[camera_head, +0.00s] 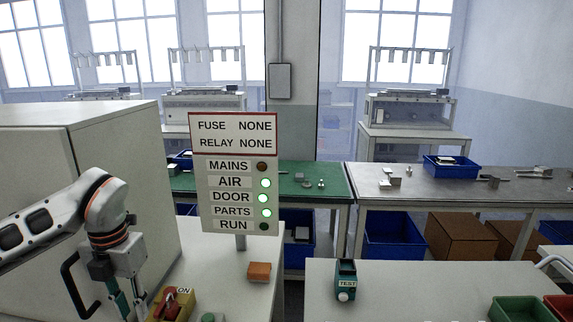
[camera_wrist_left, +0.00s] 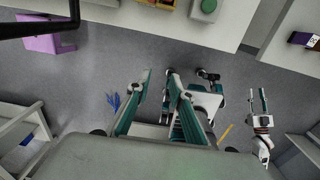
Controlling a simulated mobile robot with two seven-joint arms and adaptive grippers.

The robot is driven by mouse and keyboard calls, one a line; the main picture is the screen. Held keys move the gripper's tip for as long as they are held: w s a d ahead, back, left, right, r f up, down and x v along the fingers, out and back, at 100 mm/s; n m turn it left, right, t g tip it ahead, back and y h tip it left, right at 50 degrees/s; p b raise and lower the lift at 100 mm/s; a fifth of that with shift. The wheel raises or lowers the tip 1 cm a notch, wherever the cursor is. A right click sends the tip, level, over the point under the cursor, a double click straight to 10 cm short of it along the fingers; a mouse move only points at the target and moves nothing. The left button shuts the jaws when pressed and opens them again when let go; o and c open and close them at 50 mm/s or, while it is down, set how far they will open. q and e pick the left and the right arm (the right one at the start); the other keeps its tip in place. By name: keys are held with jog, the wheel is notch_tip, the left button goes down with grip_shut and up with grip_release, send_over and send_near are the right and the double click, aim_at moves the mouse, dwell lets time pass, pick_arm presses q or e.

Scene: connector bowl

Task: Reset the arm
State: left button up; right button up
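My left arm comes in from the left in the head view. Its gripper (camera_head: 128,306) hangs down beside the grey cabinet, partly cut off by the bottom edge. In the left wrist view the two teal fingers of this gripper (camera_wrist_left: 159,74) stand apart with nothing between them, over the grey floor. A second, smaller gripper (camera_wrist_left: 258,98) on a white arm shows at the right of the wrist view and looks like my right one. Its fingers are apart and empty. My right gripper is not seen in the head view.
The grey cabinet (camera_head: 75,135) with a black handle (camera_head: 72,285) stands close to my left arm. A sign panel (camera_head: 236,185) shows lit AIR, DOOR and PARTS lamps. A red switch (camera_head: 172,303), an orange block (camera_head: 259,272) and a TEST device (camera_head: 346,280) sit on white tables.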

pick_arm(q)
jog(key=s+d+f+m+g+h, duration=0.1)
jog(key=s+d+f+m+h, duration=0.2)
jog(key=d, duration=0.6)
jog(key=s+d+f+m+g+h, duration=0.15)
jog(key=s+d+f+h, duration=0.25)
jog(key=d, duration=0.5)
jog(key=s+d+r+n+t+h, duration=0.25)
jog(key=d+r+n+h, duration=0.4)
jog(key=d+h, duration=0.65)
jog(key=w+a+f+n+t+y, duration=0.15)
jog(key=w+a+n+t, duration=0.35)
jog(key=n+t, duration=0.7)
jog(key=w+a+f+n+t+y, duration=0.3)
jog(key=a+f+n+t+y, duration=0.25)
jog(key=f+n+y, duration=0.3)
jog(key=s+a+f+n+g+y, duration=0.3)
jog(key=s+f, duration=0.4)
jog(key=f, duration=0.5)
jog(key=s+a+f+n+g+y, duration=0.4)
jog(key=s+a+f+n, duration=0.3)
jog(key=f, duration=0.6)
jog(key=shift+s+a+y, duration=0.5)
jog(key=shift+s+a, duration=0.2)
jog(key=shift+s, duration=0.05)
